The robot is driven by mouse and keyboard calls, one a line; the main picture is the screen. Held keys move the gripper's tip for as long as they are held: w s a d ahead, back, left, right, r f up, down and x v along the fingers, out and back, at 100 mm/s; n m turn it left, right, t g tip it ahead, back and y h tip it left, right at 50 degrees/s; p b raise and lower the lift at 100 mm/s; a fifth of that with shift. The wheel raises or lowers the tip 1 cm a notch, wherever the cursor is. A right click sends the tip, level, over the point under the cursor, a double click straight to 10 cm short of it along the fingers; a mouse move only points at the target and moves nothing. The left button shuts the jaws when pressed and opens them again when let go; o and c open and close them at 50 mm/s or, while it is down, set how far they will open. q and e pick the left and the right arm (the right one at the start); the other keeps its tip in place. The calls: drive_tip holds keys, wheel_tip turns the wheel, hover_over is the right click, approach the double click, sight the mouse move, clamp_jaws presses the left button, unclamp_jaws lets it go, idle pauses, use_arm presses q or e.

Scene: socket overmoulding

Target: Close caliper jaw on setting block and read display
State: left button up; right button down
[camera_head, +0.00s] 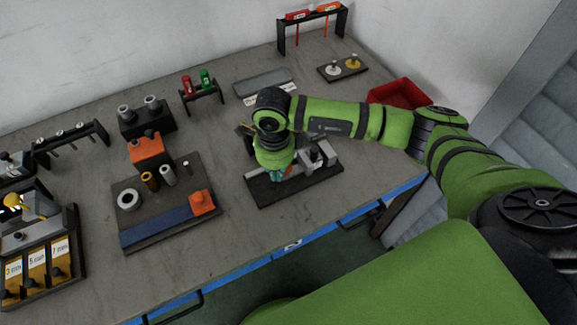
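My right arm reaches in from the right, and its gripper (281,173) points down at the black base (268,194) of a small fixture near the table's front edge. A grey metal part (318,157), with upright pieces like caliper jaws, stands on this base just right of the gripper. A small teal patch shows at the fingertips. The wrist hides most of the fixture, so I cannot make out the setting block, the display, or whether the fingers touch anything. The fingers are too small and covered to tell open from shut. My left gripper is out of view.
Left of the fixture lies a dark tray (130,218) with rings, cylinders and orange blocks. Behind are a rack with red and green tools (203,90), a grey plate (262,82) and a taller rack (343,22). A red bin (399,93) stands beyond my forearm. Bare tabletop (228,135) separates tray and fixture.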

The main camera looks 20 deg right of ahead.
drive_tip(key=shift+w+d, duration=0.15)
drive_tip(key=shift+d, duration=0.85)
idle(0.5)
drive_tip(key=shift+a+b, duration=0.4)
drive_tip(key=shift+a, duration=0.15)
drive_tip(key=shift+r, duration=0.1)
drive_tip(key=shift+a+r, duration=0.1)
drive_tip(key=shift+r, duration=0.1)
wheel_tip(320, 180, up, 7)
drive_tip(key=p, duration=0.4)
drive_tip(key=shift+r+p, duration=0.2)
drive_tip(key=shift+p, duration=0.15)
drive_tip(key=shift+s+a+f, duration=0.1)
drive_tip(key=shift+s, duration=0.1)
